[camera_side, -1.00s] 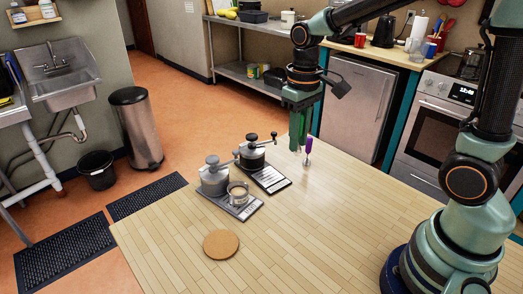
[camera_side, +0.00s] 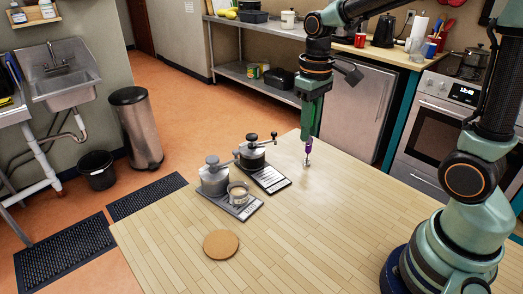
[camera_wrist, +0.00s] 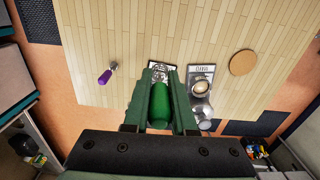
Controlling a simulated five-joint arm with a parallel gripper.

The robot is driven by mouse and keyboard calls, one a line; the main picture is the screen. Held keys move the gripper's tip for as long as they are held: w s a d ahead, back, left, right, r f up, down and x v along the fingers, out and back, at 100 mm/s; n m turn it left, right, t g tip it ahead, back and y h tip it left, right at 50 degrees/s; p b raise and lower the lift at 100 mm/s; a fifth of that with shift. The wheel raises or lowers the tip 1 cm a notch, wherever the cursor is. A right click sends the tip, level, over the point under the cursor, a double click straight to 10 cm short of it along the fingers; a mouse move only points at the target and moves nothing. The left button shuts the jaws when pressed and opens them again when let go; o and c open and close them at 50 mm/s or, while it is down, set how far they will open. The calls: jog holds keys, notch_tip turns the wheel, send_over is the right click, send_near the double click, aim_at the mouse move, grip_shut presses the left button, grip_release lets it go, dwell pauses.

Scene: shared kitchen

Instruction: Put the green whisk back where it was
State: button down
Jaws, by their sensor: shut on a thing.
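The green whisk (camera_wrist: 160,105) is held between the two fingers of my gripper (camera_wrist: 162,72) in the wrist view; its green handle shows, and its far end is hard to make out. In the side view my gripper (camera_side: 308,132) points down over the table's far edge area and is seen narrow side on; I cannot pick out the whisk there. A purple-handled tool (camera_side: 308,146) with a silver lower end stands upright on the table, overlapping my gripper's tip in that view. In the wrist view the purple tool (camera_wrist: 105,76) is left of my gripper, clearly apart from it.
A black grinder (camera_side: 252,154) stands on a dark labelled board. Left of it, a grey grinder (camera_side: 213,177) and a glass cup (camera_side: 238,192) share another board (camera_side: 243,212). A cork coaster (camera_side: 221,244) lies nearer. The table's middle and right are clear.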

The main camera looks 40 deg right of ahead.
jog(key=w+d+r+n, duration=0.1)
jog(key=w+d+r, duration=0.15)
jog(key=d, duration=0.55)
jog(key=f, duration=2)
jog(key=shift+w+a, duration=0.15)
jog(key=shift+w, duration=0.25)
jog(key=c, duration=0.7)
grip_release()
jog(key=shift+f, duration=0.1)
jog(key=shift+c, duration=0.2)
